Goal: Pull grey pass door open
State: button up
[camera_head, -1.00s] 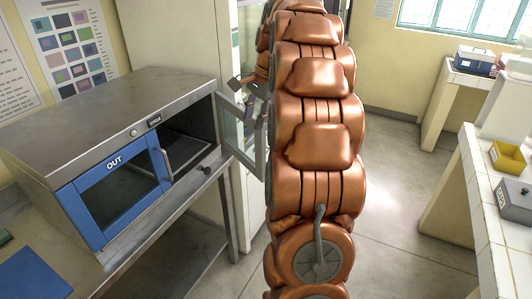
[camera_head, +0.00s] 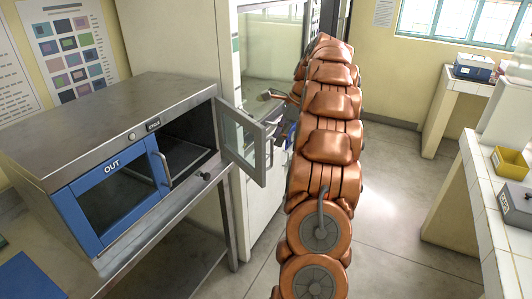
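The pass box (camera_head: 125,105) stands on the metal table at left. Its grey pass door (camera_head: 243,142) is a grey frame with a clear pane, at the right of the box front. It stands swung outward from the dark right compartment (camera_head: 188,143). The blue-framed door (camera_head: 112,195) marked OUT is closed on the left. My gripper (camera_head: 281,132) is partly seen just right of the grey door's free edge, largely hidden by my copper arm. Its fingers are too small and covered to tell open from shut, or whether they touch the door.
A glass-fronted cabinet (camera_head: 269,50) stands behind the grey door and my arm. A tiled bench (camera_head: 490,215) with a yellow bin (camera_head: 509,162) and a grey box (camera_head: 516,203) is on the right. The floor (camera_head: 390,210) between is clear.

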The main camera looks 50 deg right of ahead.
jog(key=shift+p+x, duration=0.75)
jog(key=shift+x, duration=2)
jog(key=shift+s, duration=0.1)
jog(key=shift+c, duration=0.2)
grip_shut()
